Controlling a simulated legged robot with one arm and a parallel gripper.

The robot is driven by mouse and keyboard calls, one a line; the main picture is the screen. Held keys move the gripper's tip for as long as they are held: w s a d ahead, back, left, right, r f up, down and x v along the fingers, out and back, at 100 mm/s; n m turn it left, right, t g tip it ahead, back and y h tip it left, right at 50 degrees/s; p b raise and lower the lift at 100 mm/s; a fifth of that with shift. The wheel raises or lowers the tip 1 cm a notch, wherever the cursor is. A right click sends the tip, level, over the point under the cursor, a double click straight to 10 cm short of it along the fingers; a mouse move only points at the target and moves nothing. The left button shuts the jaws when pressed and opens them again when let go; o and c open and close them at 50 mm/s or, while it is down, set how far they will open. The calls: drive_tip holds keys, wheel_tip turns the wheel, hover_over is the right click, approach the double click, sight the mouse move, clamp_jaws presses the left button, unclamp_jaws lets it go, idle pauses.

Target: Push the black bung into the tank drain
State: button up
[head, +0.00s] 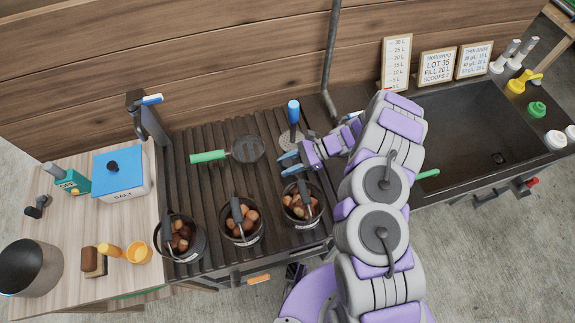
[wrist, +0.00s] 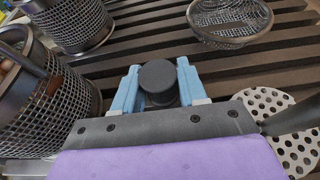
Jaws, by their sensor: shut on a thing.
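My gripper (head: 284,163) is over the slatted rack, left of the tank. In the wrist view its two blue fingers (wrist: 158,88) are shut on the black bung (wrist: 158,76), a short dark cylinder with a round top. The bung is hard to make out in the head view. The dark tank (head: 437,152) is at the right of the bench, partly hidden by my arm. Its drain (head: 497,158) shows as a small dark spot on the tank floor, near the right front.
Several chestnut baskets (head: 241,218) stand along the rack's front. A green-handled strainer (head: 247,149) lies on the rack. A blue-handled perforated skimmer (head: 293,113) is just behind my gripper. A dark pipe (head: 332,60) rises between rack and tank. Bottles and caps line the tank's right edge.

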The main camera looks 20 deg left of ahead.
sight(288, 162)
drive_tip(key=c, duration=0.4)
drive_tip(key=shift+r, duration=0.15)
drive_tip(key=shift+r, duration=0.5)
wheel_tip(288, 162, up, 2)
drive_tip(key=shift+w+d+r+p, duration=0.1)
drive_tip(key=shift+r+p, duration=0.15)
drive_tip(key=shift+p, duration=0.25)
drive_tip(key=w+d, duration=0.3)
drive_tip(key=d, duration=0.2)
drive_tip(key=w+d+p, duration=0.1)
drive_tip(key=w+d, duration=0.2)
drive_tip(key=d, duration=0.2)
drive_tip(key=w+d, duration=0.3)
drive_tip(key=d, duration=0.2)
drive_tip(key=shift+d+f, duration=0.1)
drive_tip(key=shift+d, duration=0.05)
